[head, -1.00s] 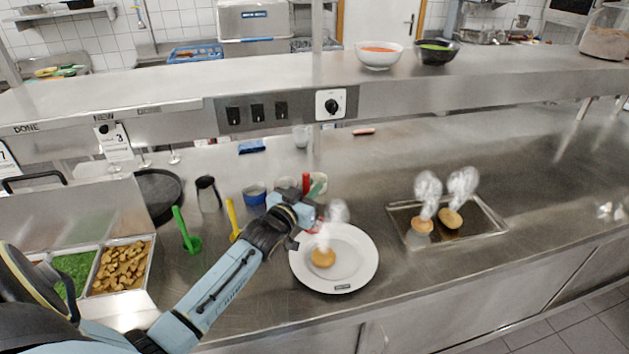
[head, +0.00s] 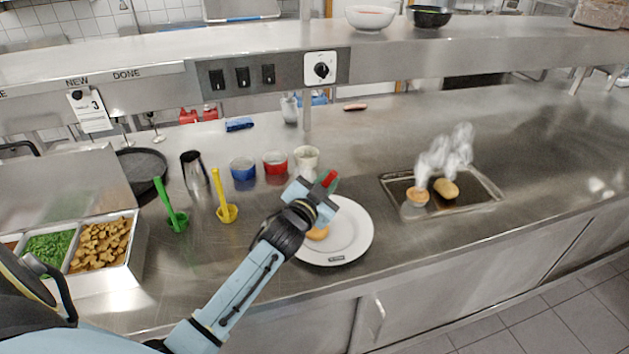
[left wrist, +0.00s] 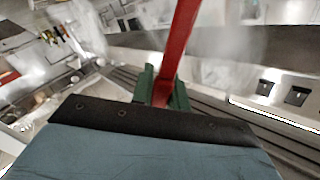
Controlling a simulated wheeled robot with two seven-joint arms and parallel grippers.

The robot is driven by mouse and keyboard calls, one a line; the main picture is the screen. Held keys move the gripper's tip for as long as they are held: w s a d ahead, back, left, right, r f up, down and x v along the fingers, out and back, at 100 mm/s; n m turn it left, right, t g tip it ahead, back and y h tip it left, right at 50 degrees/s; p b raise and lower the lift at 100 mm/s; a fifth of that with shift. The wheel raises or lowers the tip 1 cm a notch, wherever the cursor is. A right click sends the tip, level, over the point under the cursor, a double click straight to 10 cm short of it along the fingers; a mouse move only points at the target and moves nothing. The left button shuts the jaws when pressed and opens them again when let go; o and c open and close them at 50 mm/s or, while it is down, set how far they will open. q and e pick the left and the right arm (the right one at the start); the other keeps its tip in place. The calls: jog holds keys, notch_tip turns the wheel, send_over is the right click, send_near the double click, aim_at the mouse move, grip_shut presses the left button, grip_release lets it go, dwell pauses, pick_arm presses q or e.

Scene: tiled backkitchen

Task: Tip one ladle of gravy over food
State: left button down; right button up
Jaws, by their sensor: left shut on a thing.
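My left gripper (head: 322,190) is shut on the red ladle (head: 329,179), over the upper left of the white plate (head: 350,240). In the left wrist view, the ladle's red handle (left wrist: 178,50) stands between the green fingers (left wrist: 162,90). Its bowl is hidden in both views, so I cannot tell whether it holds gravy or is tipped. A piece of brown food (head: 318,233) lies on the plate, partly covered by my wrist. A red pot (head: 275,164) stands behind, between a blue pot (head: 243,169) and a cream pot (head: 306,157). My right gripper is not in view.
A green ladle (head: 176,215) and a yellow ladle (head: 225,205) stand left of my arm. A metal tray (head: 482,201) with two steaming food pieces lies at right. Food bins (head: 136,245) are at left. A steel shelf (head: 440,55) spans the back.

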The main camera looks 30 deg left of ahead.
pick_arm(q)
jog(key=d+f+m+b, duration=0.2)
jog(key=f+m+b, duration=0.1)
jog(key=d+f+m+b, duration=0.5)
jog(key=f+m+b, duration=0.1)
jog(key=b, duration=0.1)
jog(key=shift+w+d+f, duration=0.15)
jog(key=shift+w+f, duration=0.05)
jog(key=shift+w, duration=0.15)
jog(key=a+r+n+p, duration=0.2)
jog(key=r+p, duration=0.1)
jog(key=a+r+n+p, duration=0.2)
jog(key=r+n+p, duration=0.1)
jog(key=p, duration=0.1)
jog(key=a+r+n+p, duration=0.2)
jog(key=r+p, duration=0.1)
jog(key=r, duration=0.1)
jog(key=shift+s+r+n+p, duration=0.1)
jog(key=shift+s+n+p, duration=0.2)
jog(key=shift+n+p, duration=0.1)
jog(key=a+r+n+p, duration=0.5)
jog(key=a+n+p, duration=0.1)
jog(key=a+n, duration=0.1)
jog(key=shift+s+a+p, duration=0.3)
jog(key=shift+a+p, duration=0.1)
jog(key=shift+a, duration=0.15)
